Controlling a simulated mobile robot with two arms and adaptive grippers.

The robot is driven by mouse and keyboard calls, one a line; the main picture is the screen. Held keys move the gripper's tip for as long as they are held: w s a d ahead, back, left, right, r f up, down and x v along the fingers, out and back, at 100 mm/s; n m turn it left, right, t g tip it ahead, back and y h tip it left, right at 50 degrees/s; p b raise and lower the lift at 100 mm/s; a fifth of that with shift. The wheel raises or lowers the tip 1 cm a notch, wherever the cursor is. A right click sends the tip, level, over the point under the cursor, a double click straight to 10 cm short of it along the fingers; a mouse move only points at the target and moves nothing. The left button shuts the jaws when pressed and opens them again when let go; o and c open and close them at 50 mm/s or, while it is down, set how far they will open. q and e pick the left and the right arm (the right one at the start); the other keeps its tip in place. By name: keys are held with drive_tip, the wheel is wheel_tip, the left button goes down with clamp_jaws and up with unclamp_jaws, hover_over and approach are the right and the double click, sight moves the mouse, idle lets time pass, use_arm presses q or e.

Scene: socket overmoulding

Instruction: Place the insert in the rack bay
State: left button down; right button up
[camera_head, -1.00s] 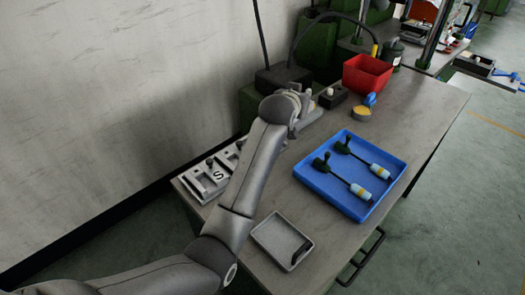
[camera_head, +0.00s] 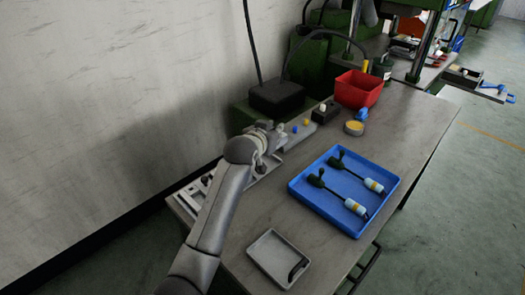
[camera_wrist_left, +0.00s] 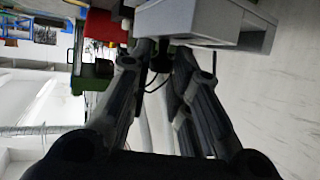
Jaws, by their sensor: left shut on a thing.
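My left gripper (camera_head: 270,138) is over the back left part of the table, partly hidden by my own wrist. The top of that piece is cut off by the picture edge. In the head view I cannot make out the held piece clearly. The grey rack (camera_head: 185,198) lies at the table's left edge near the wall. My arm covers much of it, so I cannot see its bays well. My right gripper is not in view.
A blue tray (camera_head: 298,196) with two dark-handled tools stands at the right. A small grey tray (camera_head: 262,243) with a black piece lies in front. The table middle is clear.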

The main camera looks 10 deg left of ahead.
use_arm(q)
drive_tip(key=a+f, duration=0.1)
drive_tip(key=s+a+f, duration=0.1)
drive_tip(key=f, duration=0.1)
drive_tip(key=shift+s+a, duration=0.1)
drive_tip(key=shift+s, duration=0.1)
drive_tip(key=shift+s+a+f+p, duration=0.15)
drive_tip(key=shift+f, duration=0.8)
drive_tip(key=shift+s+a+f+p, duration=0.1)
drive_tip(key=shift+f+p, duration=0.05)
drive_tip(key=shift+f, duration=0.75)
drive_tip(key=c, duration=1.3)
unclamp_jaws()
drive_tip(key=shift+f, duration=0.2)
drive_tip(key=shift+c, duration=0.2)
drive_tip(key=shift+s+r, duration=0.1)
drive_tip(key=shift+s+a+r, duration=0.1)
drive_tip(key=shift+s+r, duration=0.1)
drive_tip(key=shift+s, duration=0.35)
drive_tip(key=v, duration=1)
drive_tip(key=shift+s, duration=0.3)
drive_tip(key=shift+r, duration=0.1)
